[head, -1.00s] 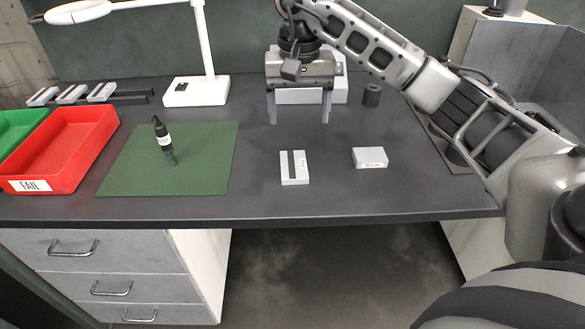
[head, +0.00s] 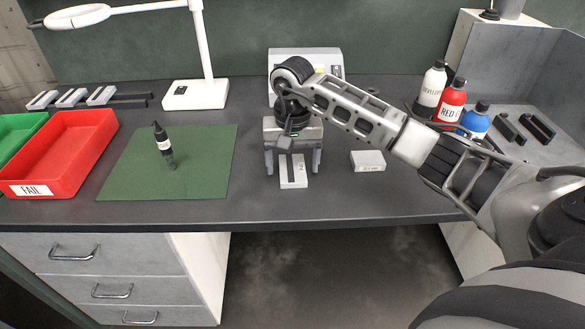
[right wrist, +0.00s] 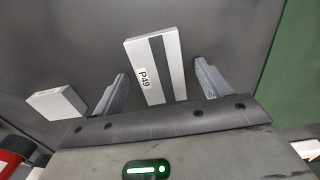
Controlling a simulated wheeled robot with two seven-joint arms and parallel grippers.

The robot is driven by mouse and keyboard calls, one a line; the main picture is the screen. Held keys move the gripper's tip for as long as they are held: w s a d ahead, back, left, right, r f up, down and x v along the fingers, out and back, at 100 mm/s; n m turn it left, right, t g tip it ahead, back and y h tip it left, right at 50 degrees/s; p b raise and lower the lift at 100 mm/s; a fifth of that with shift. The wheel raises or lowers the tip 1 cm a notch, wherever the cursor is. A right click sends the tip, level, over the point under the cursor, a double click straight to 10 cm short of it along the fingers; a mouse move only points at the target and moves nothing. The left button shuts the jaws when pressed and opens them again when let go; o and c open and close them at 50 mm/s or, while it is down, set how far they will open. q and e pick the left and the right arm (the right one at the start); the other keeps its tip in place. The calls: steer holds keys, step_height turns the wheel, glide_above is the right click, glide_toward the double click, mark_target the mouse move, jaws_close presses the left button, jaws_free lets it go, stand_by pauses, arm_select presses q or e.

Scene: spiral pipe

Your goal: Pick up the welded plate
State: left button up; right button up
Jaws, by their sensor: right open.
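The welded plate (head: 293,174) is a pale flat block with a dark stripe lengthwise, lying on the dark table. In the right wrist view the plate (right wrist: 170,50) carries a label reading P49. My right gripper (head: 292,170) is open over the plate, with one finger on each side of it. In the right wrist view the right gripper (right wrist: 160,85) shows both fingers apart, with gaps between them and the plate. My left gripper is in neither view.
A small white block (head: 368,161) lies right of the plate. A green mat (head: 200,170) with a dark marker-like bottle (head: 163,142) is left. A red FAIL tray (head: 70,150) stands further left. Developer, red and blue bottles (head: 451,102) stand at the right.

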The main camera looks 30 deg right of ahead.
steer(key=c, duration=1.4)
steer(key=shift+w, duration=0.1)
steer(key=shift+c, duration=0.7)
steer(key=shift+r, duration=0.15)
